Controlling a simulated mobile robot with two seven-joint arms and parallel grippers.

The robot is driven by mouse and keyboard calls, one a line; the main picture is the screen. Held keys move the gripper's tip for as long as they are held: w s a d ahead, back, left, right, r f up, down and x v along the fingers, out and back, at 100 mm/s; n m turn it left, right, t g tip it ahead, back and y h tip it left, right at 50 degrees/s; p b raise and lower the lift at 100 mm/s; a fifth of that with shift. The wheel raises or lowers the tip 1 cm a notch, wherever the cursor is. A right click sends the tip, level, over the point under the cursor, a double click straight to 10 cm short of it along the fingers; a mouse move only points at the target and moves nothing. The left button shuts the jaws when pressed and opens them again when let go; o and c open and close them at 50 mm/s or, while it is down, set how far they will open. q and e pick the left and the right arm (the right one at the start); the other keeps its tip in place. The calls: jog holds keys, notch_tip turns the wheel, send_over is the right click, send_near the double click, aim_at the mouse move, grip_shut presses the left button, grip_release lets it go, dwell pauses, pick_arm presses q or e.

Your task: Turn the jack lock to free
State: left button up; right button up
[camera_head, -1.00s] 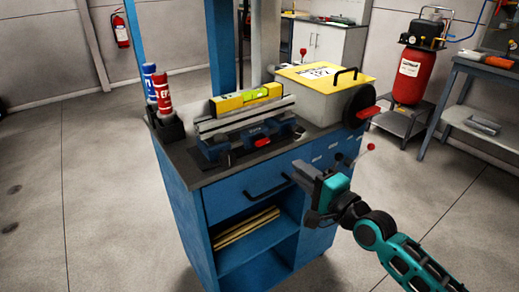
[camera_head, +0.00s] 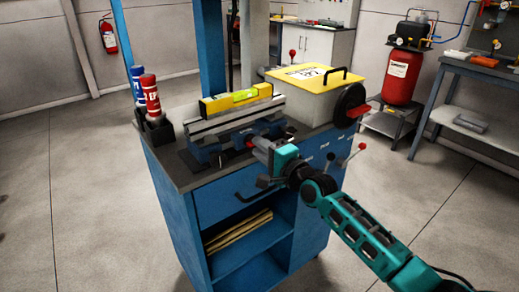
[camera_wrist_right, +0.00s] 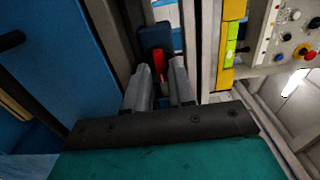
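The jack lock is a small red lever (camera_head: 249,143) on the front of a dark blue jack (camera_head: 205,153), which sits on the blue cabinet's dark top under a grey metal rail. My right gripper (camera_head: 257,145) is at the jack's front, its fingers pointing at the lever. In the right wrist view the two grey fingers (camera_wrist_right: 160,68) stand apart, with the red lever (camera_wrist_right: 158,62) in the gap at or just beyond their tips. I cannot tell whether they touch it. The lever is partly hidden in the head view. My left gripper is not in view.
A yellow spirit level (camera_head: 236,100) lies on the rail (camera_head: 225,122). Red and blue bottles (camera_head: 150,95) stand at the left. A yellow-lidded box (camera_head: 310,85) with a dark handwheel (camera_head: 349,103) stands at the right. A drawer handle (camera_head: 258,190) juts out below my gripper.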

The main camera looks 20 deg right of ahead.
jog(key=shift+w+a, duration=0.15)
jog(key=shift+w, duration=0.3)
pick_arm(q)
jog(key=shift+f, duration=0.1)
pick_arm(e)
grip_shut()
pick_arm(q)
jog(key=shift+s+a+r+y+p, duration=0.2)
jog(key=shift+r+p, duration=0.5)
jog(key=shift+p, duration=0.3)
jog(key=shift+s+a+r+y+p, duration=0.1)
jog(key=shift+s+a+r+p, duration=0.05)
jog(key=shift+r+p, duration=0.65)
pick_arm(e)
jog(key=shift+n, duration=9)
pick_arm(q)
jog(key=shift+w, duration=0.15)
